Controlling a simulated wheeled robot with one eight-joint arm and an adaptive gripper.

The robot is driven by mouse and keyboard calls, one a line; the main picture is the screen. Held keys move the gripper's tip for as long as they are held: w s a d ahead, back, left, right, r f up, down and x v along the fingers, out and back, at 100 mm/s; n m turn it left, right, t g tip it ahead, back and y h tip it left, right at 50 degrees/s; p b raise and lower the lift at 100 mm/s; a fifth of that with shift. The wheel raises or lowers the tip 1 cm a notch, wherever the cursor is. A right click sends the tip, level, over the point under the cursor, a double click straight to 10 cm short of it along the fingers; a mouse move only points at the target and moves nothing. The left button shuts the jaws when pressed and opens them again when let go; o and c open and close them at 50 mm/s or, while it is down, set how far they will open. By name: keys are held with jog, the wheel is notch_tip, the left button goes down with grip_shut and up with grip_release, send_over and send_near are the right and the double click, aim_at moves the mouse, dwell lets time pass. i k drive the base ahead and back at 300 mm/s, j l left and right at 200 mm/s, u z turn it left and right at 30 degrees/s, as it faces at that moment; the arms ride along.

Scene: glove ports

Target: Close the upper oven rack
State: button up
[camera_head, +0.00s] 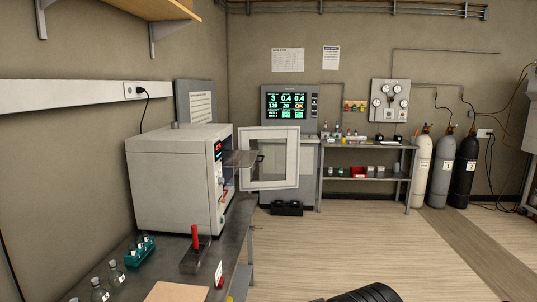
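The oven (175,180) is a white box on the metal bench at the left, seen from its side. Its door (270,158), with a window, stands wide open to the right. A grey metal rack (243,158) sticks out of the upper part of the opening towards the door. The oven's inside and any lower rack are mostly hidden by the oven's side and front edge. My gripper's fingers do not show. A black ribbed part at the bottom edge seems to be mine, well apart from the oven.
The bench (215,257) holds a red-handled tool (195,242), a teal tube rack (140,250) and glass flasks (116,273). A shelf table (365,147) and gas cylinders (445,170) stand at the back right. The floor (330,245) right of the bench is clear.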

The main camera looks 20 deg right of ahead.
aim_at(228, 159)
jog(key=i+l, duration=0.15)
jog(key=l, duration=0.25)
jog(key=i+l, duration=0.15)
jog(key=l, duration=0.25)
jog(key=i+l+u, duration=0.1)
jog(key=l, duration=0.35)
jog(key=i+l, duration=0.15)
jog(key=l, duration=0.25)
jog(key=i+l, duration=0.15)
jog(key=l, duration=0.25)
jog(key=i+z, duration=0.25)
jog(key=i, duration=0.85)
